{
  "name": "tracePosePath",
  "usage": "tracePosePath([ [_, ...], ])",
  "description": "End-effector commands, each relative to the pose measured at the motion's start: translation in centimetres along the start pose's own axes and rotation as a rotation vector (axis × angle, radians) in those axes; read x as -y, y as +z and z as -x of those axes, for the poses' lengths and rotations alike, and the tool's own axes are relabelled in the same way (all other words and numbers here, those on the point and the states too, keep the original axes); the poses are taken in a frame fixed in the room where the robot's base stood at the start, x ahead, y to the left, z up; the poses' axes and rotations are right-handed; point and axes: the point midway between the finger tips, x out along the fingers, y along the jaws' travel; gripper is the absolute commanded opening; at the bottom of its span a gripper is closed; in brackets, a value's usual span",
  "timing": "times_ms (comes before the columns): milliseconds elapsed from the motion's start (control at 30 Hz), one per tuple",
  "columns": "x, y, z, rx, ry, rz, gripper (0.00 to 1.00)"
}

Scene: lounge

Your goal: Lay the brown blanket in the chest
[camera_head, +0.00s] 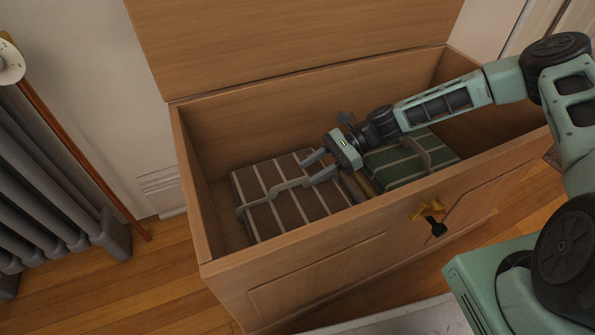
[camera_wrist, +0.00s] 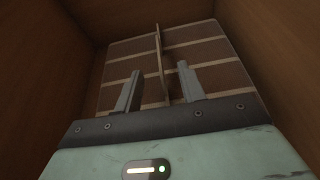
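The brown blanket (camera_head: 272,212), folded with pale stripes, lies flat inside the left part of the wooden chest (camera_head: 310,262). A pale strap or handle crosses its top. In the wrist view the brown blanket (camera_wrist: 205,52) fills the area ahead, with the strap (camera_wrist: 158,50) standing up from it. My gripper (camera_head: 306,173) is over the blanket's right part, inside the chest. In the wrist view its fingers are apart, one on each side of the strap's line, with a gap to it. The chest lid is raised.
A green striped blanket (camera_head: 405,160) lies in the chest's right part, with a narrow brown item between the two. The chest walls rise around my gripper. A yellow and black latch (camera_head: 431,214) is on the front. A grey radiator (camera_head: 45,180) stands at left.

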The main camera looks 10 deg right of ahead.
Motion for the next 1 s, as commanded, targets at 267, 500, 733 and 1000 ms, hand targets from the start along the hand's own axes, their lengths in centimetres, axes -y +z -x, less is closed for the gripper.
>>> tracePosePath([
  [267, 0.0, 0.2, 4.2, -0.001, 0.0, -0.001, 0.4],
  [500, -1.2, 1.9, 3.8, -0.074, 0.091, 0.105, 0.4],
  [733, -5.5, 7.5, 1.6, -0.283, 0.367, 0.45, 0.4],
  [1000, -11.4, 14.0, 0.9, -0.481, 0.682, 0.887, 0.4],
])
